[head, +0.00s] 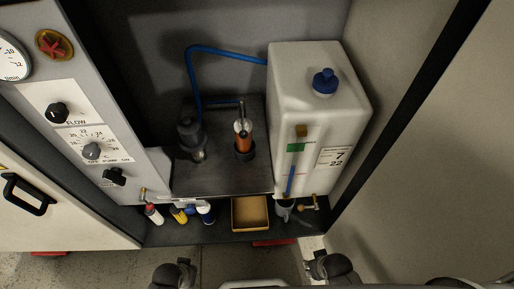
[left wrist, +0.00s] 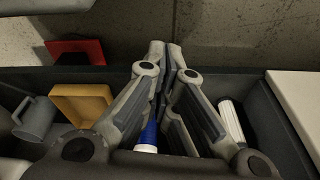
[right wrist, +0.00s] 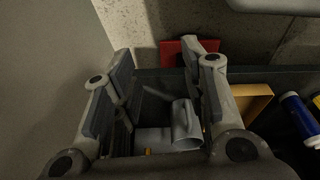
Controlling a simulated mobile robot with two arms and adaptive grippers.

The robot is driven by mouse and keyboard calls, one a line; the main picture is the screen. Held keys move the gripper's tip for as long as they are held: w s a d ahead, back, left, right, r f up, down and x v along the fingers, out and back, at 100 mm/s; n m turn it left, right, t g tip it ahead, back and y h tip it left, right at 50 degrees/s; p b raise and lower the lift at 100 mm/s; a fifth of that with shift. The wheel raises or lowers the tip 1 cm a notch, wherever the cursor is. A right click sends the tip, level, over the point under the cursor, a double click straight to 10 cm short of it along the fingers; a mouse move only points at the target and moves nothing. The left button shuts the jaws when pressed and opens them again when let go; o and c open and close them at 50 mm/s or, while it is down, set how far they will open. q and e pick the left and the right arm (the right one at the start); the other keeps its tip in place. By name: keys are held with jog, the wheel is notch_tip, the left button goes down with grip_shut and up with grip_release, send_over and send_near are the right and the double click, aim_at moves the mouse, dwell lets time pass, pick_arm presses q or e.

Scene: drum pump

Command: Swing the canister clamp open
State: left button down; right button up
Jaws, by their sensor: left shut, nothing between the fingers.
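The canister (head: 312,100) is a white box with a blue cap, upright at the right of the cabinet in the head view. A small brass piece (head: 301,131) sits on its front face above a green patch; I cannot tell whether it is the clamp. Another brass fitting (head: 311,206) is low at its front right. My right gripper (right wrist: 158,58) is open and empty, below and in front of the canister, over the cabinet's front ledge. My left gripper (left wrist: 165,48) is shut and empty over the same ledge, further left. Neither touches the canister.
A blue hose (head: 215,51) runs from the pump fittings to the canister. A control panel (head: 85,130) is at left, a side wall (head: 440,130) at right.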

pick_arm(q)
jog(key=w+d+r+m+t+y+b, duration=0.1)
jog(key=w+d+r+m+t+b, duration=0.1)
jog(key=w+r+t+b, duration=0.5)
jog(key=w+d+r+m+b, duration=0.2)
jog(key=w+r+b, duration=0.3)
jog(key=r, duration=0.5)
jog(key=w+d+r+m+t+h, duration=0.2)
jog(key=d+r+m+t+h, duration=0.1)
jog(key=d+r+m, duration=0.3)
jog(key=w+d+r+m+t+h, duration=0.2)
jog(key=d+r+m+t, duration=0.3)
jog(key=d+r, duration=0.5)
jog(key=shift+w+d+r+m+t+h, duration=0.25)
jog(key=shift+w+r+m+t+h, duration=0.15)
jog(key=shift+r+m+h, duration=0.45)
pick_arm(e)
jog(key=w+a+r+t, duration=0.1)
jog(key=w+r+t, duration=0.2)
jog(key=r, duration=0.6)
jog(key=w+a+r+t+y, duration=0.1)
jog(key=w+r+t, duration=0.2)
jog(key=w+r, duration=0.4)
notch_tip(320, 180, up, 2)
jog(key=shift+a+r, duration=0.15)
jog(key=shift+a, duration=0.2)
